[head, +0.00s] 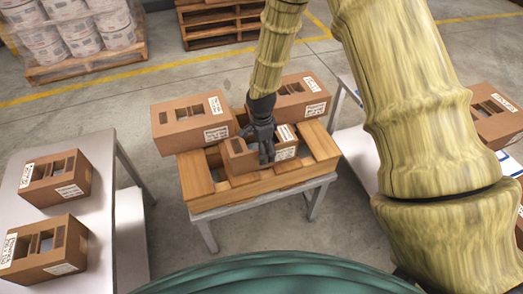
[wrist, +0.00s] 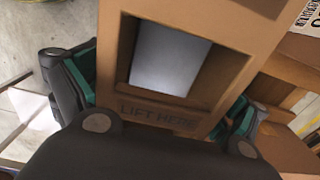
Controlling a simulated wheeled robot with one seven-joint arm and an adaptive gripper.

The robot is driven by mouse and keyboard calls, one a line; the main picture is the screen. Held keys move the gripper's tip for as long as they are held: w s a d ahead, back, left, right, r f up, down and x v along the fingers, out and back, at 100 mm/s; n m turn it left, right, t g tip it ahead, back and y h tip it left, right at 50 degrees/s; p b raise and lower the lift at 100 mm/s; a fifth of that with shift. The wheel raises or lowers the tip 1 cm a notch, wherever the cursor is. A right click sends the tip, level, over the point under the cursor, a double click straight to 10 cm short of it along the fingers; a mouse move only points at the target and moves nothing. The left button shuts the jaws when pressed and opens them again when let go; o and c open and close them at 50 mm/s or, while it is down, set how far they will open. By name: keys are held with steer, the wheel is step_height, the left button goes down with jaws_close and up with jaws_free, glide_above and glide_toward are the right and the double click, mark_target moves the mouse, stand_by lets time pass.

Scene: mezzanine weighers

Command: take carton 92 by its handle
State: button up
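A small brown carton (head: 237,155) sits in the middle of a wooden frame (head: 197,178) on the centre table. It has openings in its top and white labels; I cannot read its number. My gripper (head: 263,150) is down at its top. In the wrist view, a cardboard handle strip (wrist: 155,113) printed "LIFT HERE" lies below a square opening. My gripper (wrist: 155,105) has its dark, teal-padded fingers spread, one on each side of this cardboard. The fingers look open; I cannot tell whether the pads touch the carton.
Larger cartons stand close behind, at left (head: 185,143) and right (head: 290,108). Two cartons (head: 55,180) (head: 38,262) sit on the left table (head: 100,150). More cartons (head: 488,130) are at the right. Wrapped goods and pallets (head: 215,30) stand behind.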

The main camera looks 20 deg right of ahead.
steer(key=c, duration=1.4)
steer(key=shift+r, duration=0.1)
